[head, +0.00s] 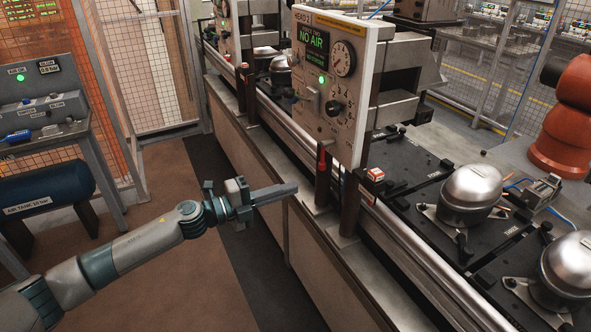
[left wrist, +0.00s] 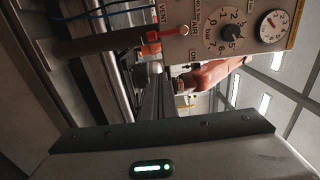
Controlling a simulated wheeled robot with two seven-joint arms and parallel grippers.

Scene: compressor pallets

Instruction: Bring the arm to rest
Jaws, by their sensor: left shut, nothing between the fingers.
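My left arm reaches in from the left in the head view. Its gripper (head: 275,194) is shut and empty, in the air over the walkway, just short of the front side of the conveyor line. In the left wrist view the closed fingers (left wrist: 158,100) point away from the camera toward the line. My right gripper is not in view.
A control panel (head: 328,80) reading NO AIR stands on the line beyond my gripper, with a red-handled lever (head: 322,160) below. Silver compressors (head: 470,194) sit on black pallets at right. An air tank (head: 45,192) is at left. The brown floor (head: 170,220) is clear.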

